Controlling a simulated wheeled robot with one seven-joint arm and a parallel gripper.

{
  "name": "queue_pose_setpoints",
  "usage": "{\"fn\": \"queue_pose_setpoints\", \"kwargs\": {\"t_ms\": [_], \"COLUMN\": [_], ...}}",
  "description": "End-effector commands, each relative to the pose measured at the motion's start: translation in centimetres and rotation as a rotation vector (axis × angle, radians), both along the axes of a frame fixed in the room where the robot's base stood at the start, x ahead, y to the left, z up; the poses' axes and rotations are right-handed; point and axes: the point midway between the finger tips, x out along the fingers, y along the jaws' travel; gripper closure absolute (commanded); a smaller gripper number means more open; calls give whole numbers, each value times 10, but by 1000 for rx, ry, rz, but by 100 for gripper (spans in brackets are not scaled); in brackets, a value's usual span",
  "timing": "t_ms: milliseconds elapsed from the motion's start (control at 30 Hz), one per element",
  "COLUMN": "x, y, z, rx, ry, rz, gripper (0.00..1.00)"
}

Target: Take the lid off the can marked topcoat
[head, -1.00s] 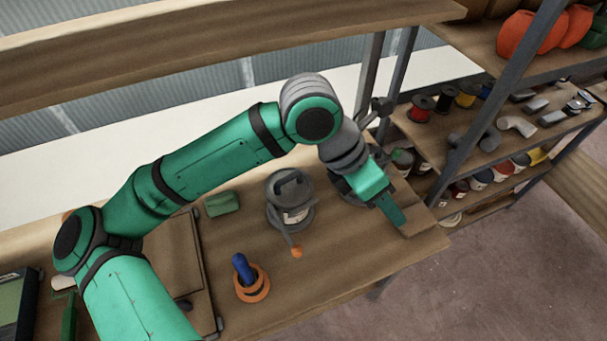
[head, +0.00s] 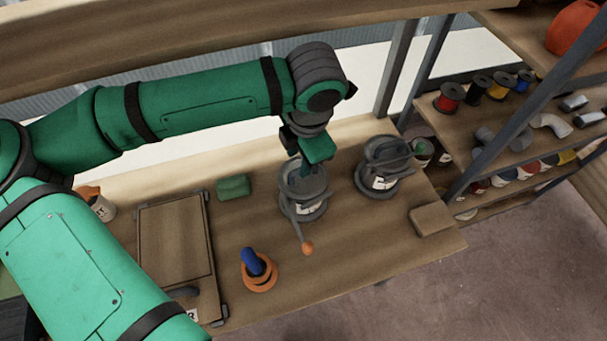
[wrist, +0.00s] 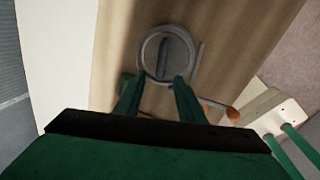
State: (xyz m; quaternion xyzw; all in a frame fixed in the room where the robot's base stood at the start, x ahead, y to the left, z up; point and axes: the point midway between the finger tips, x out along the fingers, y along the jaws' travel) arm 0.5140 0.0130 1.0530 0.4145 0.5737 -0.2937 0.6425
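Two grey cans with white labels stand on the bench in the head view: a middle can (head: 303,203) and a right can (head: 378,180). The label lettering is too small to read, so I cannot tell which is marked topcoat. My gripper (head: 306,162) is above the middle can and partly hides its top. In the wrist view, a round grey lid (wrist: 164,54) with a raised bar handle (wrist: 177,53) lies beyond the fingertips. My gripper (wrist: 156,80) is open there, its two green fingers apart with nothing held. Contact with the lid cannot be told.
A stick with an orange end (head: 307,247) lies against the middle can. An orange ring with a blue piece (head: 258,272), a green block (head: 233,187), a wooden block (head: 431,220) and a board (head: 175,243) are on the bench. A loaded shelf stands at right.

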Motion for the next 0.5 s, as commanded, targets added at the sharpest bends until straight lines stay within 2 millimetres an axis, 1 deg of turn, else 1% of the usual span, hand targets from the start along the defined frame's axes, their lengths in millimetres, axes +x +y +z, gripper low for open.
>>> {"fn": "queue_pose_setpoints", "kwargs": {"t_ms": [167, 267, 400, 500], "x": [2, 4, 8, 10], "y": [0, 0, 0, 2], "z": [-10, -21, -42, -52], "rx": [-3, -3, -4, -3], "ry": [1, 2, 1, 1], "rz": [0, -1, -1, 0], "gripper": [64, 64, 64, 64]}}
